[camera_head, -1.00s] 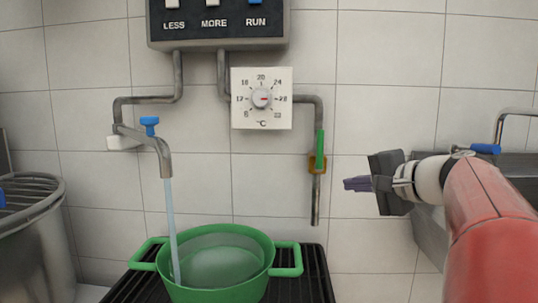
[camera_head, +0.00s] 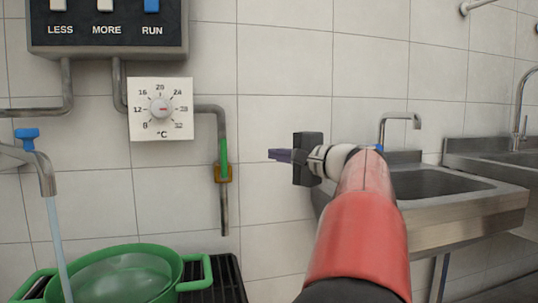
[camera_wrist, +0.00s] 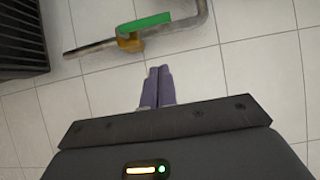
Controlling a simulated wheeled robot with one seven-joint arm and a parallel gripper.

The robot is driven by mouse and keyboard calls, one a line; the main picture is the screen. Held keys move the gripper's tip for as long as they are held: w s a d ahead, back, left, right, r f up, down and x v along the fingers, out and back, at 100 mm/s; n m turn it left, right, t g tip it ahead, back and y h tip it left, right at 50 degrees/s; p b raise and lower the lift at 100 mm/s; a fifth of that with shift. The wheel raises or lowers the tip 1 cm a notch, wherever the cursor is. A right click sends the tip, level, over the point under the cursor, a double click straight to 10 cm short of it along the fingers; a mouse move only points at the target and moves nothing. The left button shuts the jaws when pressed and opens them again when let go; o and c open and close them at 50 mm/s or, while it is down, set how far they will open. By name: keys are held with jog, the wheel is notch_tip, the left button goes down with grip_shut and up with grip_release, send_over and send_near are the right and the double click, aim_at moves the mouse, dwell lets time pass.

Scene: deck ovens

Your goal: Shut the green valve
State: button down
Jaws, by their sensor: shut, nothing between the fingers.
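The green valve lever (camera_head: 224,157) sits on a brass body (camera_head: 222,174) on a grey pipe (camera_head: 224,210) that comes down the tiled wall. The lever points up, in line with the vertical pipe. In the wrist view the green lever (camera_wrist: 145,25) and the brass body (camera_wrist: 130,42) show at the top, ahead of my fingers. My gripper (camera_head: 279,155) is shut and empty, a short way right of the lever at about its height, its purple fingers pointing left. In the wrist view the fingertips (camera_wrist: 158,72) lie together, apart from the lever.
A dial (camera_head: 161,108) and a control box (camera_head: 108,25) are on the wall to the left. A blue-handled tap (camera_head: 28,137) runs water into a green pot (camera_head: 125,275) on a black grate (camera_head: 228,280). A steel sink (camera_head: 440,195) stands at the right.

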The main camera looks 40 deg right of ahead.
send_near(224, 158)
jog(key=w+d+r, duration=0.2)
jog(key=w+d, duration=0.2)
jog(key=w+a, duration=0.3)
jog(key=shift+w+a+r+n+g+p, duration=0.15)
jog(key=shift+a+n+g+p, duration=0.15)
jog(key=shift+a+n+p, duration=0.25)
jog(key=w+a+f+n+g+h+p, duration=0.4)
jog(key=a+n+g+h+p, duration=0.2)
jog(key=a+n, duration=0.2)
jog(key=shift+a+n, duration=0.2)
jog(key=shift+n, duration=0.15)
dwell(1.0)
jog(key=shift+w+a+f, duration=0.1)
jog(key=shift+f, duration=0.15)
